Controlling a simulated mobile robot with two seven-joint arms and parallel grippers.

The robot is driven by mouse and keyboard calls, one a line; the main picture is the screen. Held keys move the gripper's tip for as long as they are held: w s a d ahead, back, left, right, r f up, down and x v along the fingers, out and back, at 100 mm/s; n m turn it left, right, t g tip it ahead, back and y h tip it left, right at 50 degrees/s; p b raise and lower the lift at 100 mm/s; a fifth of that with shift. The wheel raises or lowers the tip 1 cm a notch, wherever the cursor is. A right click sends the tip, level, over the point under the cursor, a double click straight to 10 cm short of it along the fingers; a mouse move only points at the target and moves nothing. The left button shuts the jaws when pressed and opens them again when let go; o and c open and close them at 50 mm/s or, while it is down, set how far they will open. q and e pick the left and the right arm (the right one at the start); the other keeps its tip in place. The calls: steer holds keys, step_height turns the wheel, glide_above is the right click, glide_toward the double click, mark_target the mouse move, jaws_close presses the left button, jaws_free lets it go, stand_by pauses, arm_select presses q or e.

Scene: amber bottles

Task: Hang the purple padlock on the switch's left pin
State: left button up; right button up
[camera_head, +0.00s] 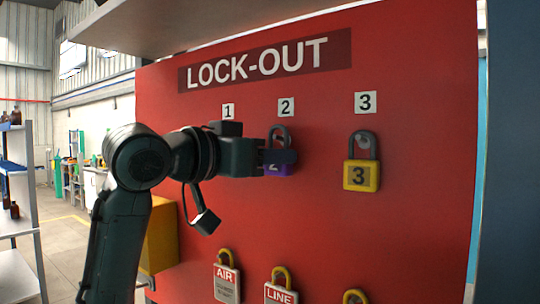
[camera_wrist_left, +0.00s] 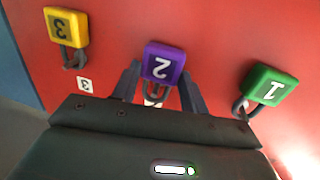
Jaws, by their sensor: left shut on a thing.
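The purple padlock (camera_head: 277,169), marked 2, is at the red board below the label 2. Its dark shackle (camera_head: 279,135) points up at the peg there; whether it still bears on the peg is unclear. My left gripper (camera_head: 280,157) comes from the left and is shut on this padlock, partly covering it. In the left wrist view the purple padlock (camera_wrist_left: 163,63) sits between the two fingers (camera_wrist_left: 157,88). No switch with pins can be made out in either view. My right gripper is not in view.
A yellow padlock (camera_head: 361,175) marked 3 hangs to the right; a green padlock (camera_wrist_left: 268,85) marked 1 shows in the left wrist view. Tagged padlocks, AIR (camera_head: 227,280) and LINE (camera_head: 279,290), hang below. A ledge (camera_head: 190,22) juts out above the board (camera_head: 420,120).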

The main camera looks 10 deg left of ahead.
arm_select(q)
steer(key=d+v, duration=0.1)
steer(key=v, duration=0.5)
steer(key=shift+s+f, duration=0.15)
steer(key=shift+s, duration=0.25)
stand_by(0.3)
steer(key=shift+w+f, duration=0.1)
stand_by(1.3)
